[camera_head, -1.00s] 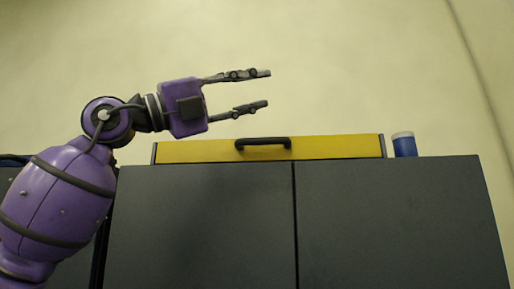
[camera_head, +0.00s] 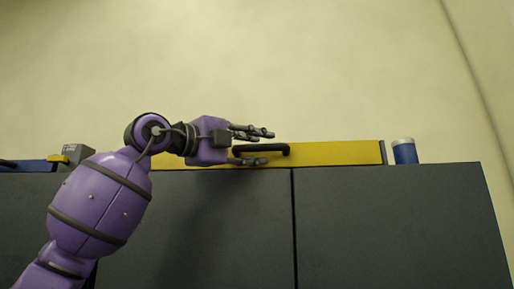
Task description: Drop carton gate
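The carton gate is a long yellow panel (camera_head: 340,153) standing along the top of the dark cabinet, with a black bar handle (camera_head: 272,149) on its front. My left gripper (camera_head: 268,148) is in front of the panel's left half. Its fingers are apart, one above the handle and one below it. The handle shows between them, and I see no firm closing on it. Whether a finger touches the handle I cannot tell. My arm and gripper hide the panel's left part. My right gripper is not in view.
A blue cylinder with a white top (camera_head: 404,151) stands just right of the panel. At the left are a grey block (camera_head: 77,153), a small yellow piece (camera_head: 57,158) and a blue strip (camera_head: 30,166). The dark cabinet front (camera_head: 390,225) fills the lower view. The wall area above is clear.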

